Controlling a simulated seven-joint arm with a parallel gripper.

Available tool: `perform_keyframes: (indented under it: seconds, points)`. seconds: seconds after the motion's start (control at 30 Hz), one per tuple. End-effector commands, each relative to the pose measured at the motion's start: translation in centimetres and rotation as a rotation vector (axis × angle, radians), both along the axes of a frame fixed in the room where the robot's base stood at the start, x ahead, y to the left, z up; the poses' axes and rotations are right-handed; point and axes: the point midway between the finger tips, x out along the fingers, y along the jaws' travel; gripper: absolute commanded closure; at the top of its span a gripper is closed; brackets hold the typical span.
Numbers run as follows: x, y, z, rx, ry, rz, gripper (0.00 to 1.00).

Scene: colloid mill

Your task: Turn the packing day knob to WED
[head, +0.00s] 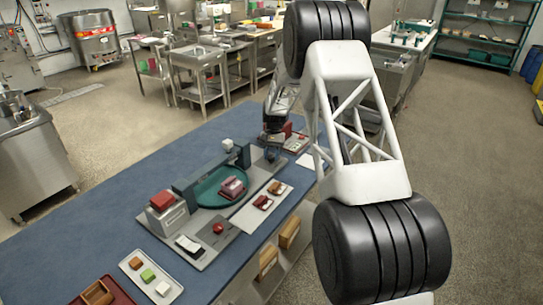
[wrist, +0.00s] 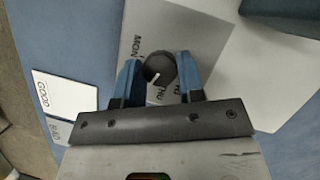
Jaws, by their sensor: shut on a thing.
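The knob (wrist: 160,68) is a dark round dial with a white pointer line, on a light grey plate (wrist: 190,30) in the wrist view. My gripper (wrist: 160,75) has its two blue fingers on either side of the knob, shut on it. The pointer line is toward the lower left of the knob in that view. The label MON shows at the knob's upper left, and letters ending in HU show below it, partly hidden by the fingers. No WED label can be read. In the head view my gripper (head: 275,143) is at the table's far end; the knob is hidden there.
Cards marked GOOD (wrist: 62,92) and BAD (wrist: 58,130) lie left of the plate. On the blue table (head: 95,190) in the head view are a machine with a green round dish (head: 208,190), a tray of colored blocks (head: 150,276) and a white tray (head: 248,218).

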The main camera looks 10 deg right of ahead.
Motion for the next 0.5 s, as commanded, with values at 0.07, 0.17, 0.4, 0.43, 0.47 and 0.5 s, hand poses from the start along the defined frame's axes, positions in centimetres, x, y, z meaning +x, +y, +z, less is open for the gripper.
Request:
perform_keyframes:
  seconds: [0.07,0.17,0.4,0.43,0.47,0.5]
  points:
    - [0.11,-0.04,0.12,0.0,-0.003,0.0,0.88]
    - [0.11,-0.04,0.13,-0.001,-0.003,-0.001,0.61]
    - [0.07,-0.02,0.07,0.0,-0.002,-0.001,0.4]
    - [0.05,-0.02,0.06,0.0,-0.002,-0.001,0.4]
    - [0.05,-0.02,0.05,0.0,-0.002,-0.001,0.4]
    - [0.05,-0.02,0.05,0.0,-0.002,-0.001,0.4]
